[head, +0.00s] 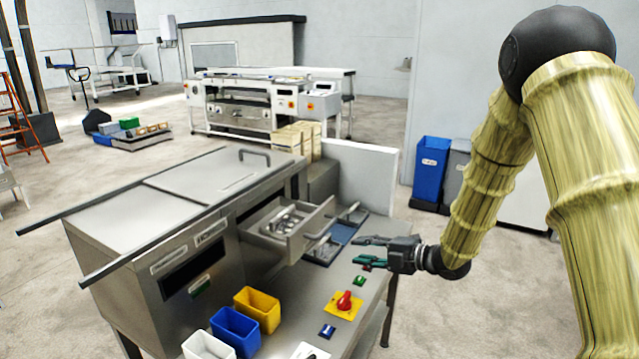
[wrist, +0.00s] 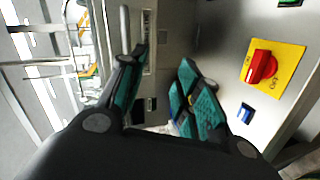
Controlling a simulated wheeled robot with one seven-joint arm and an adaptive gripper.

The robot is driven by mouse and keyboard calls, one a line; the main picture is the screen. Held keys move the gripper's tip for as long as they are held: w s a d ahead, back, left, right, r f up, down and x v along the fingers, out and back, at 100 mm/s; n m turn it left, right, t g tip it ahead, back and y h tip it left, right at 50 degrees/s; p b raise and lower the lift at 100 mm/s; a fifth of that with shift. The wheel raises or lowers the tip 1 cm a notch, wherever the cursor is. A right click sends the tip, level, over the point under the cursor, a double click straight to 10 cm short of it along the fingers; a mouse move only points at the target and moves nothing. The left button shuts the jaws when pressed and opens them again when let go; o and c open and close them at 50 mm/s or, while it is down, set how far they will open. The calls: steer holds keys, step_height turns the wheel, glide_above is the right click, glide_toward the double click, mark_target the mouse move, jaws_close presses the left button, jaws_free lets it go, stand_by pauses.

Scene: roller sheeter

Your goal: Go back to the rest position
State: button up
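My gripper (head: 362,251) is in the middle of the head view, above the grey side table of the machine and to the right of the open drawer (head: 300,232). Its fingers are apart, with green pads, and nothing shows between them. In the wrist view my gripper (wrist: 163,75) also shows its two fingers spread, with the machine behind them. My arm comes down from the upper right of the head view.
A red knob (head: 345,300) on a yellow plate sits on the table below my gripper; it also shows in the wrist view (wrist: 262,67). Yellow (head: 258,308) and blue (head: 235,331) bins stand left. A white panel (head: 360,178) rises behind. Open floor lies right.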

steer(key=s+d+f+m+g+h+p, duration=0.15)
steer(key=s+f+m+h+p, duration=0.5)
steer(key=s+f+m, duration=1.1)
steer(key=s+d+f+m+g+h+p, duration=0.1)
steer(key=s+f+m+g+h+p, duration=0.15)
steer(key=s, duration=0.85)
steer(key=s+d+f+m+g+h+p, duration=0.1)
steer(key=s+f+m+g, duration=0.25)
steer(key=s, duration=0.65)
steer(key=s+d+f+m+g+h+p, duration=0.1)
steer(key=s+f+m+g+h, duration=0.15)
steer(key=s, duration=0.85)
steer(key=shift+t+y, duration=0.3)
steer(key=shift+y, duration=0.15)
steer(key=f+b, duration=0.4)
steer(key=f, duration=0.1)
steer(key=shift+w+a+f+b, duration=0.1)
steer(key=shift+a+f+b, duration=0.1)
steer(key=shift+a+b, duration=0.1)
